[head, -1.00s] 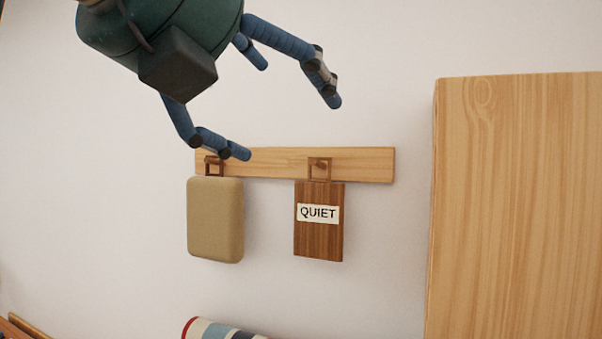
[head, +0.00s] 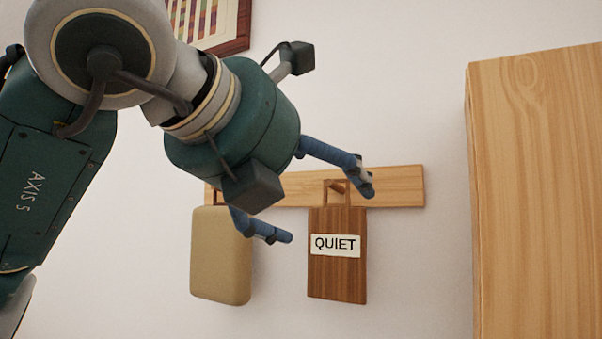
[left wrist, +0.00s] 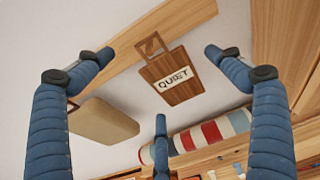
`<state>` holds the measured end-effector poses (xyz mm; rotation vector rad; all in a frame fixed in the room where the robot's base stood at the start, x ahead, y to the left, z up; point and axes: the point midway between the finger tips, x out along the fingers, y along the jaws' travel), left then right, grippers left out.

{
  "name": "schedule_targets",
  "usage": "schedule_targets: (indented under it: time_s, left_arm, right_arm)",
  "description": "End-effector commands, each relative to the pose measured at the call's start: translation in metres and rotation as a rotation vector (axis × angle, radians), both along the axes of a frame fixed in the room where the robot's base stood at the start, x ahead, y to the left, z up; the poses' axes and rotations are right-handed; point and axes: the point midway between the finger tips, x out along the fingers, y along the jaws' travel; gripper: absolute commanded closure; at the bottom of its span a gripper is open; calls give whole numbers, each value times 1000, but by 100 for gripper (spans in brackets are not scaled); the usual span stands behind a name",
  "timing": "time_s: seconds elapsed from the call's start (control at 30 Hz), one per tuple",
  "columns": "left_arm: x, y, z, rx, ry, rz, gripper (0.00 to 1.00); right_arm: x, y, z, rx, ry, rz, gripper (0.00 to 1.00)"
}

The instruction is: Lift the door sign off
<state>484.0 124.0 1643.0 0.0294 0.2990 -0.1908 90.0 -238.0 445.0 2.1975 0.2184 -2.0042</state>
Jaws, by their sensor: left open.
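The door sign (head: 337,280) is a brown wooden board with a white "QUIET" label. It hangs by a square loop from a peg on a pale wooden rail (head: 400,187) on the wall. In the left wrist view the sign (left wrist: 178,92) lies ahead, between the spread fingers. My left gripper (head: 325,212) is open, with blue jointed fingers. In the head view one fingertip overlaps the sign's loop and another is left of the sign. I cannot tell whether any finger touches it. The left wrist view shows the gripper (left wrist: 160,85) empty. My right gripper is not in view.
A tan padded block (head: 220,258) hangs from the rail just left of the sign, partly behind my gripper. A tall wooden cabinet (head: 540,190) stands at the right. A striped rolled item (left wrist: 210,132) lies below the sign. A framed picture (head: 215,22) hangs above.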

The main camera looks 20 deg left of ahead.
Motion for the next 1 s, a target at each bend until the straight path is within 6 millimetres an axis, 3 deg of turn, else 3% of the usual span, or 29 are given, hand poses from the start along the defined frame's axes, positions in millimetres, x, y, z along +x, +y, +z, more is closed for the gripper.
schedule_targets:
  time_s: [0.1, 0.33, 0.77, 0.87, 1.0]
  left_arm:
    - [22, -4, -4, 0, 4, 0, 8]
    - [53, -10, -15, 1, 3, 0, 8]
    - [64, -13, -20, 0, 0, -1, 8]
    - [64, -13, -20, 0, 0, -1, 22]
    - [64, -12, -20, 0, 0, -1, 50]
  right_arm:
    - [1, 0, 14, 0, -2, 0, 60]
    - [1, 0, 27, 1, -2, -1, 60]
    - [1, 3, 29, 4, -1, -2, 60]
    - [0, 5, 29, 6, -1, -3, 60]
    - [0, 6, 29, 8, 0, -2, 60]
